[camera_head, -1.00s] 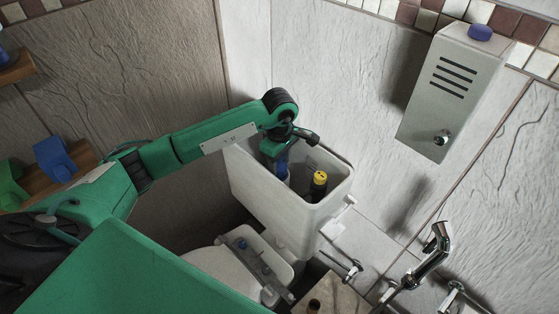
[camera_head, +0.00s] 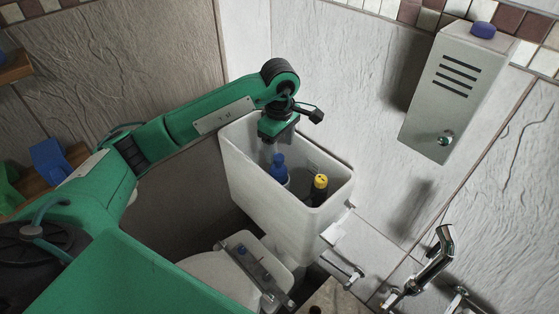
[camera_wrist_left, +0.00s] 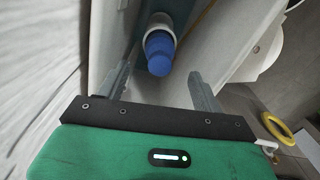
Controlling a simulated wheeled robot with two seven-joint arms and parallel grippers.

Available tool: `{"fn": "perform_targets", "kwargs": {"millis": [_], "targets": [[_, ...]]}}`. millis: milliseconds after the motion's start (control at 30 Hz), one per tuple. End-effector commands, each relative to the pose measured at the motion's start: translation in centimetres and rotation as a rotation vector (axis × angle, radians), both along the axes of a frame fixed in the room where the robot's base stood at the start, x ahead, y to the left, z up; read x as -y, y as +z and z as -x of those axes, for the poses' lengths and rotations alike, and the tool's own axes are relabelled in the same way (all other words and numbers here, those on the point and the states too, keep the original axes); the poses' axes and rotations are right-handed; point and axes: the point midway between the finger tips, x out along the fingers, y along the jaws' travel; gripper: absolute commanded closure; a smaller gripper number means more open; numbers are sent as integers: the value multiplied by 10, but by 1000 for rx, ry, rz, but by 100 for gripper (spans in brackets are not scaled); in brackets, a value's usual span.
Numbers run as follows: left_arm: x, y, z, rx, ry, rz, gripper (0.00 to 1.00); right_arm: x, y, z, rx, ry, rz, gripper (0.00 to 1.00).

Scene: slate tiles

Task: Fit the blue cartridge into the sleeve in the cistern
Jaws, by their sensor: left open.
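The blue cartridge (camera_head: 279,164) stands upright inside the open white cistern (camera_head: 250,178), toward its left end. In the left wrist view, the cartridge (camera_wrist_left: 158,53) sits in a pale round sleeve (camera_wrist_left: 160,22), with its blue top showing beyond it. How deep it sits is hidden. My left gripper (camera_head: 272,148) is above the cistern, over the cartridge and apart from it. In the left wrist view, its two fingers (camera_wrist_left: 158,78) are spread wide with nothing between them. My right gripper is not in view.
A dark bottle with a yellow cap (camera_head: 320,184) stands in the cistern, right of the cartridge. The cistern walls surround both. A chrome tap (camera_head: 440,250) is lower right.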

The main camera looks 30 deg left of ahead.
Motion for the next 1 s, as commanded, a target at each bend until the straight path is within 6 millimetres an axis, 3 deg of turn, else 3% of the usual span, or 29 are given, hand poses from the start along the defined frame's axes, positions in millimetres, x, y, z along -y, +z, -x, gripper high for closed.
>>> {"fn": "perform_targets", "kwargs": {"millis": [100, 300, 700, 1000], "targets": [[0, 20, -1, 2, 1, -1, 32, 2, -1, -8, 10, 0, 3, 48], [0, 39, 0, 0, 0, 0, 32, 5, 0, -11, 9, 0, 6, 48], [0, 42, 0, -2, 0, 0, 32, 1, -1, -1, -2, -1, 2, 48], [0, 42, 0, -2, 0, 1, 32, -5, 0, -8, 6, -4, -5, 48]]}}
